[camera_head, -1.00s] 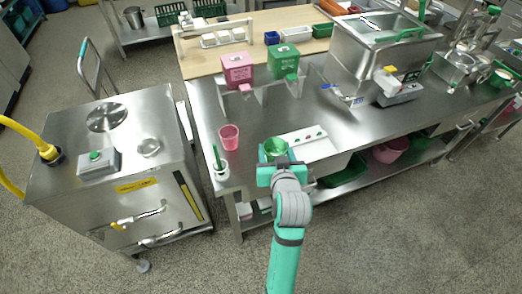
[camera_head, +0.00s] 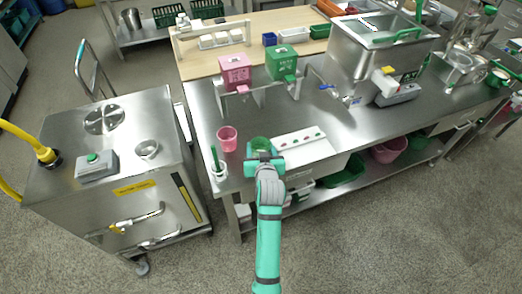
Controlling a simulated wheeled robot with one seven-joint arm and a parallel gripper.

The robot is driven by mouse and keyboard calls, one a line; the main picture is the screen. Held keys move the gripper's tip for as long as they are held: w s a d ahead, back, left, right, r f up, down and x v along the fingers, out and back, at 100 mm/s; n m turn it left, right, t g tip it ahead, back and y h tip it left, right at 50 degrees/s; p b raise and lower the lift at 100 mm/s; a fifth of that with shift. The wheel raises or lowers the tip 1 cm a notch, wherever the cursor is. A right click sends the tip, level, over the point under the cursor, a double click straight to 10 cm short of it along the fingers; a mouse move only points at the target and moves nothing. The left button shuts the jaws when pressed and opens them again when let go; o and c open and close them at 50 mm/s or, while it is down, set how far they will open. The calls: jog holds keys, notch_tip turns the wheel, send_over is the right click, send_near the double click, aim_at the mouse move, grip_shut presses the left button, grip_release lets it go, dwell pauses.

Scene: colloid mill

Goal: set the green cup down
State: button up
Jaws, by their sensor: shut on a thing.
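The green cup (camera_head: 261,143) is near the front edge of the steel table (camera_head: 330,128), just left of the white tray with red dots. My gripper (camera_head: 264,156) is shut on the green cup from the front side. My gripper hides the cup's lower part, so I cannot tell whether its base touches the table.
A pink cup (camera_head: 227,139) stands close by on the left, with a white holder (camera_head: 220,172) and green-handled tool in front of it. The white tray (camera_head: 303,147) is close on the right. Pink (camera_head: 236,72) and green (camera_head: 282,63) boxes stand behind.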

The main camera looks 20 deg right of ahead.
jog(key=shift+a+f, duration=0.1)
jog(key=shift+f, duration=0.45)
jog(key=shift+f, duration=0.15)
jog(key=o, duration=1.2)
jog(key=shift+f, duration=0.1)
